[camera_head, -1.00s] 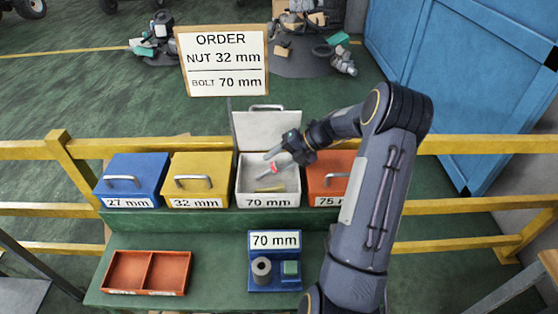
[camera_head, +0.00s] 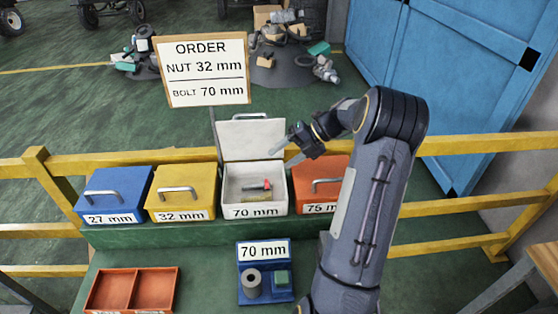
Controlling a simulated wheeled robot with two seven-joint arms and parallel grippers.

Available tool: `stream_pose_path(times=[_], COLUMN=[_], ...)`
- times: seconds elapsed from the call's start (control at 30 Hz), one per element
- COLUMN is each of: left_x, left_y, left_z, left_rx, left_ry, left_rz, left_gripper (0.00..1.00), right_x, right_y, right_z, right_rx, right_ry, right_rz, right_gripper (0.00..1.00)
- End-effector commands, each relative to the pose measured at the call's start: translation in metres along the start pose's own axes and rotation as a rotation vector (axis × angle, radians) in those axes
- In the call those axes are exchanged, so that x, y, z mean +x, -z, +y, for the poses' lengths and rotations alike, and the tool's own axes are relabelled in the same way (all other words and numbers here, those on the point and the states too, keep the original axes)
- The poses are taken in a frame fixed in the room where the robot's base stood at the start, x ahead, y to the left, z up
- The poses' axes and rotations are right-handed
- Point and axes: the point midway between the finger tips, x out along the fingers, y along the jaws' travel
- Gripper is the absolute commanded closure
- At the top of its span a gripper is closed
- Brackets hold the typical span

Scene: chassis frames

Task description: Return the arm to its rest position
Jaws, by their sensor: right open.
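My right arm reaches in from the lower right, and its gripper (camera_head: 287,149) is open and empty. It hangs above the right part of the open white 70 mm box (camera_head: 232,184), in front of the raised lid (camera_head: 252,139). Inside the box lie a red-tipped piece (camera_head: 257,186) and a yellowish piece (camera_head: 258,198), both apart from the gripper. My left gripper is not in view.
Closed blue (camera_head: 113,196), yellow (camera_head: 182,193) and orange (camera_head: 319,180) boxes stand beside the white one. A blue 70 mm stand (camera_head: 265,268) and a red two-part tray (camera_head: 133,290) are in front. An order sign (camera_head: 204,70) rises behind; a yellow rail (camera_head: 470,146) runs across.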

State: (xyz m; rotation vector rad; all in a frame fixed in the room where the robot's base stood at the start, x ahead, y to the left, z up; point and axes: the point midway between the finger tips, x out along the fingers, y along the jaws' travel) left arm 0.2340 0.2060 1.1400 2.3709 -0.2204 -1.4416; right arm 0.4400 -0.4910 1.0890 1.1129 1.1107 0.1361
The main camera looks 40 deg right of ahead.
Motion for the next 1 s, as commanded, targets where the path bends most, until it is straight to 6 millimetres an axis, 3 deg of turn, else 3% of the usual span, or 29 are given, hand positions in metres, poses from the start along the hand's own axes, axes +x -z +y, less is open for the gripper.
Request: stream_pose_path(times=[0.67,0.77,0.83,1.0], left_x=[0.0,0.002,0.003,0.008], left_y=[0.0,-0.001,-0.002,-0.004], left_z=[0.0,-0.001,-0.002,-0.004], left_rx=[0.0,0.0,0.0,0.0], left_ry=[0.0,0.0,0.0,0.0], left_rz=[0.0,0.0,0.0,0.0], left_gripper=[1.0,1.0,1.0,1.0], right_x=[0.001,0.004,0.007,0.016], right_y=[0.002,0.014,0.031,0.097], right_z=[0.004,0.02,0.039,0.088], right_rx=[-0.027,-0.163,-0.349,-1.004], right_ry=[0.004,0.022,0.045,0.109], right_rz=[0.002,0.015,0.034,0.114], right_gripper=[0.46,0.46,0.46,0.46])
